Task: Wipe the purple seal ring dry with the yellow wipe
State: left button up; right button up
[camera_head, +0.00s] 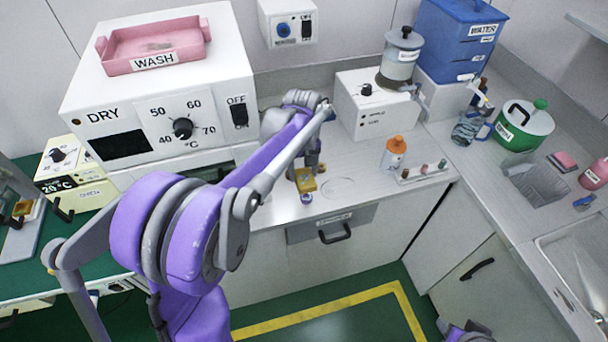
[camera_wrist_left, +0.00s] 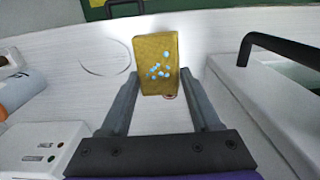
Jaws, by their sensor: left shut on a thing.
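The yellow wipe (camera_head: 306,184) is at the front edge of the counter in the head view. My left gripper (camera_head: 308,170) is shut on it from above. In the left wrist view the wipe (camera_wrist_left: 157,62) stands between the two fingers and has a cluster of pale blue spots on its face. A small purple and white thing (camera_head: 306,199) shows just under the wipe in the head view. It may be the purple seal ring, but the wipe and gripper hide most of it, and I cannot tell whether they touch. My right gripper does not show.
A white oven marked DRY (camera_head: 105,118) stands left of my arm, with a pink WASH tray (camera_head: 155,42) on top. An orange-capped bottle (camera_head: 394,153) and a small rack (camera_head: 424,172) stand to the right. A drawer handle (camera_head: 335,234) sticks out below. A thin circle marks bare counter beside the wipe.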

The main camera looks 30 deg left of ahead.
pick_arm(q)
jog(key=shift+d+r, duration=0.1)
jog(key=shift+d, duration=0.05)
jog(key=shift+d+f, duration=0.1)
jog(key=shift+f, duration=0.1)
jog(key=shift+a+f+b, duration=0.35)
jog(key=shift+f+b, duration=0.05)
jog(key=shift+f, duration=0.2)
jog(key=shift+d+f+b, duration=0.15)
jog(key=shift+f+b, duration=0.15)
jog(key=shift+f, duration=0.15)
jog(key=shift+f+b, duration=1.5)
jog(key=shift+f, duration=1.25)
jog(key=shift+d+f, duration=0.1)
jog(key=shift+d, duration=0.85)
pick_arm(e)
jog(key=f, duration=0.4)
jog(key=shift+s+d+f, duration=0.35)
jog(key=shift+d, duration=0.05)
